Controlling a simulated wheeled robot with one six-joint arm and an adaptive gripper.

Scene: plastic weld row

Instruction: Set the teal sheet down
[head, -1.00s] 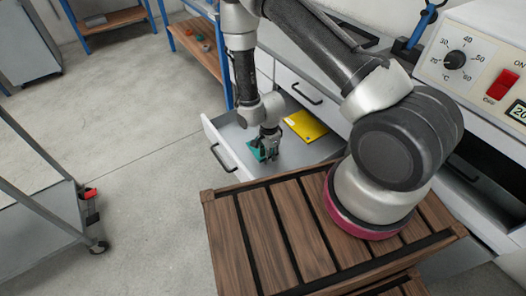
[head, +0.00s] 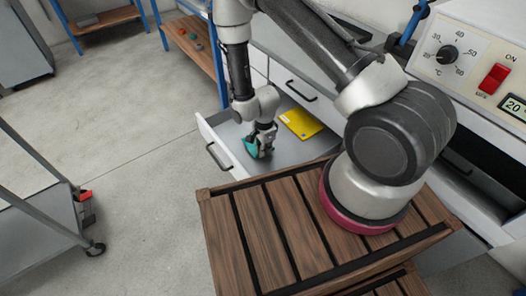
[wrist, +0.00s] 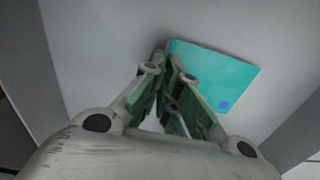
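The teal sheet (wrist: 225,80) is a flat square with a small blue patch near one corner. In the wrist view it extends to the right from between my fingertips, partly hidden by the right finger. My gripper (wrist: 165,68) has its fingertips close together on the sheet's edge. In the head view my gripper (head: 259,152) is low inside the open grey drawer (head: 287,151), with the teal sheet (head: 249,146) at its fingers, looking tilted. Whether the sheet touches the drawer floor cannot be told.
A yellow sheet (head: 300,123) lies in the drawer, to the right of my gripper. The drawer walls stand close around it. A slatted wooden surface (head: 270,235) is in front. A grey cart (head: 45,225) stands at left, with open floor between.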

